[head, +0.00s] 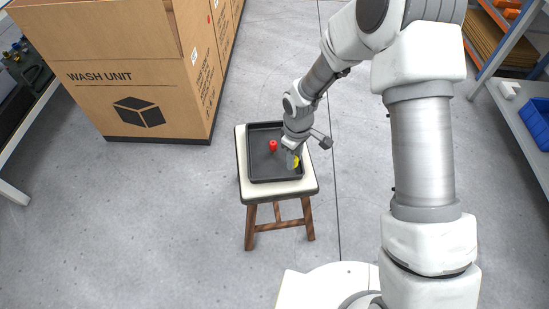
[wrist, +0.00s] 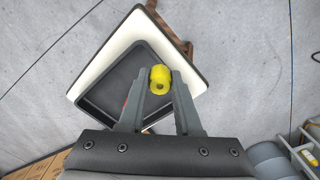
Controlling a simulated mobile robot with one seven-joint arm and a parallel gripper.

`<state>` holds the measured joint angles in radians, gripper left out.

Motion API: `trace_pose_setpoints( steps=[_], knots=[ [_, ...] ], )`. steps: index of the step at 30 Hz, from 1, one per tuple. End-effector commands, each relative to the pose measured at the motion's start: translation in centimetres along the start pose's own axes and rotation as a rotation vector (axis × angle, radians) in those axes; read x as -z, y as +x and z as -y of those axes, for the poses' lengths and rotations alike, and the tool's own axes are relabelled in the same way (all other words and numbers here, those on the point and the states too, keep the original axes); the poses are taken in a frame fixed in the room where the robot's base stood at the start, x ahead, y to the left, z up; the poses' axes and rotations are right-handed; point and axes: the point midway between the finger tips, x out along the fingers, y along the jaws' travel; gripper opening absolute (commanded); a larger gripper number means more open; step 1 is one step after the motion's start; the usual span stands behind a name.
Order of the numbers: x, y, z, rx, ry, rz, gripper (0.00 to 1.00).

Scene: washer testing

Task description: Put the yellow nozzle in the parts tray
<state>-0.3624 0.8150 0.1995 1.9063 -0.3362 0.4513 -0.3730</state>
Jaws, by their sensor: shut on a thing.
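The yellow nozzle (wrist: 160,80) is held between the two fingertips of my gripper (wrist: 161,84) in the wrist view. In the head view, the yellow nozzle (head: 296,161) shows at the end of my gripper (head: 293,160), over the right part of the dark parts tray (head: 259,171). The tray lies on a small stool with a white top. In the wrist view the tray (wrist: 101,92) is below the fingers, partly hidden by them. I cannot tell whether the nozzle touches the tray floor.
A red part (head: 273,146) stands in the tray, left of my gripper. The white stool (head: 243,160) has wooden legs and open floor around it. A large cardboard box (head: 140,90) marked WASH UNIT stands at the upper left. A shelf with a blue bin (head: 538,122) is at the right.

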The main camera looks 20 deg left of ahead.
Motion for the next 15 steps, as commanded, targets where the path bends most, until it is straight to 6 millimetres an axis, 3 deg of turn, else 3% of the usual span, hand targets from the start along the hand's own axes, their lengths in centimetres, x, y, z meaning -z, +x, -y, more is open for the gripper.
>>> trace_pose_setpoints(
  steps=[1, 9, 15],
  knots=[
    [1.2, 1.2, -0.2, 0.0, -0.001, -0.002, 0.0],
    [6.5, 4.3, -1.3, 0.001, 0.0, -0.001, 0.0],
    [8.3, 5.2, -1.7, 0.0, 0.002, 0.0, 0.0]
  ],
)
